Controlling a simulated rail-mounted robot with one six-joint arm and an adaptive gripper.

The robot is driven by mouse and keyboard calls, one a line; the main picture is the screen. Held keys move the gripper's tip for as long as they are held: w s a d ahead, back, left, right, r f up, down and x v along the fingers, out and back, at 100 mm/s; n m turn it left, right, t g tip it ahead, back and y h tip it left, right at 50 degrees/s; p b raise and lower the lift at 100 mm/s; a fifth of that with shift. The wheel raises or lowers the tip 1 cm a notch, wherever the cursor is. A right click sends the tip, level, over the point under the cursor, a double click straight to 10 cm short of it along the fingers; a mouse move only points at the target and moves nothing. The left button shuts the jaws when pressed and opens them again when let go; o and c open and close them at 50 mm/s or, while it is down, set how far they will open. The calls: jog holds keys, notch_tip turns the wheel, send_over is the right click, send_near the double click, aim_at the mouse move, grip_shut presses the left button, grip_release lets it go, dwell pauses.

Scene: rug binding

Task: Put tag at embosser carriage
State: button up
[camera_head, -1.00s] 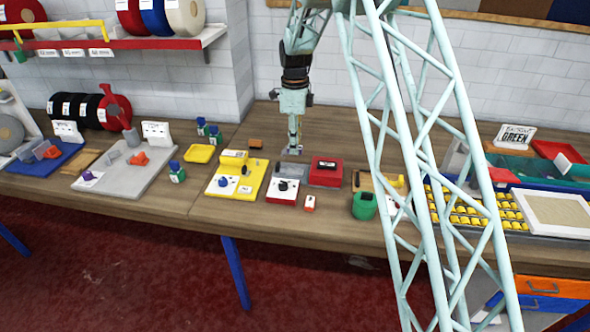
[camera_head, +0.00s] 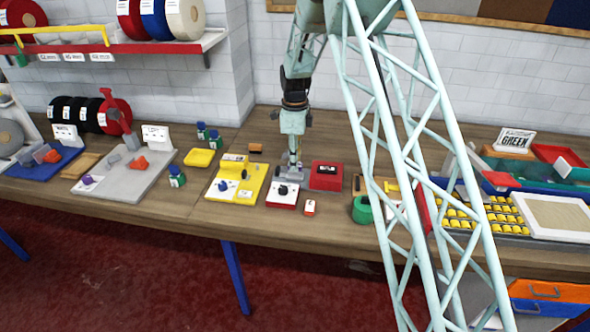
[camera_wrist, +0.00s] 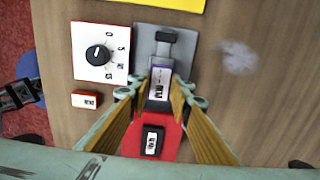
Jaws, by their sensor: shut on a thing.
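In the wrist view, my gripper (camera_wrist: 161,97) is shut on a small tag (camera_wrist: 159,82) with a white, dark-printed face and purple edges. The tag is over the grey embosser plate (camera_wrist: 181,32), just below the dark grey carriage (camera_wrist: 165,47) in the picture. I cannot tell whether the tag touches the carriage. In the head view, my gripper (camera_head: 293,164) is low over the grey plate (camera_head: 279,174), and the tag is too small to make out.
A red box (camera_head: 326,176) stands close right of the plate. A white-topped dial box (camera_head: 282,194) is in front, with a small red-and-white block (camera_head: 310,207) nearby. A yellow unit (camera_head: 224,187) stands to the left. Bare wood shows behind the plate.

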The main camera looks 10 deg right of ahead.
jog(key=shift+f, duration=1.8)
jog(key=shift+f, duration=0.2)
jog(key=o, duration=0.7)
jog(key=shift+r, duration=0.15)
notch_tip(320, 180, up, 12)
jog(key=shift+f, duration=0.1)
jog(key=shift+r, duration=0.25)
